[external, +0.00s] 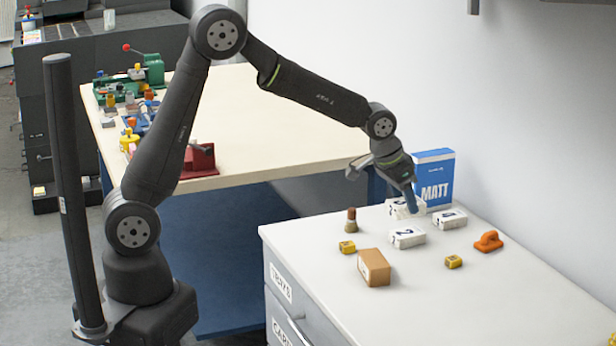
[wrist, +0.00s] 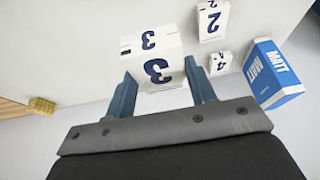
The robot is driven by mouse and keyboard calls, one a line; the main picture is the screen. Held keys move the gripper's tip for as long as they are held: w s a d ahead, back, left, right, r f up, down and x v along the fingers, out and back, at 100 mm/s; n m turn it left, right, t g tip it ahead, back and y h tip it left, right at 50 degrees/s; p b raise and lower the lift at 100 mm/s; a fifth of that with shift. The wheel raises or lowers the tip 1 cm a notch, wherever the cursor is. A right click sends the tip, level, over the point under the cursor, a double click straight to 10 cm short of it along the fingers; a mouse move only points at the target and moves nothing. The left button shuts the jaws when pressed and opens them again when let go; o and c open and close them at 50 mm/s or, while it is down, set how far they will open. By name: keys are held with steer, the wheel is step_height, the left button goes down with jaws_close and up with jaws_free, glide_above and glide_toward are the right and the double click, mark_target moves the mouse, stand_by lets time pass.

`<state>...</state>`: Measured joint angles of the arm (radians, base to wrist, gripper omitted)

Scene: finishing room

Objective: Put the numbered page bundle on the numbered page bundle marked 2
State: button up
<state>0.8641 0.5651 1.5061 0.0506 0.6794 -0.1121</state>
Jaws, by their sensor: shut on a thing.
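My gripper (external: 409,200) is shut on the white page bundle marked 3 (wrist: 152,58), which sits between its two fingers in the wrist view. In the external view this bundle (external: 396,209) is partly hidden by the fingers; whether it is clear of the counter is hard to tell. The page bundle marked 2 (external: 407,238) lies on the white counter, nearer the external camera than the held bundle. It also shows at the upper right of the wrist view (wrist: 213,20), apart from my gripper. Nothing lies on it.
Another bundle (external: 449,219), marked 4 in the wrist view (wrist: 221,64), lies beside bundle 2. A blue MATT box (external: 433,175) stands behind the gripper. A brown box (external: 374,268), yellow blocks (external: 453,262), an orange piece (external: 488,241) and a brown-topped item (external: 351,220) surround the bundles.

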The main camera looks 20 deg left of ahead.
steer(key=w+a+f, duration=0.1)
steer(key=w+f, duration=0.1)
steer(key=w, duration=0.1)
steer(key=w+a+f, duration=0.2)
steer(key=w, duration=0.2)
steer(key=w+a+f, duration=0.1)
steer(key=w+f, duration=0.1)
steer(key=w, duration=0.1)
steer(key=shift+w+a+f, duration=0.15)
steer(key=shift+w+f, duration=0.25)
steer(key=shift+f, duration=2.05)
steer(key=shift+f, duration=0.15)
steer(key=o, duration=1)
steer(key=v, duration=1.2)
steer(key=shift+w, duration=0.1)
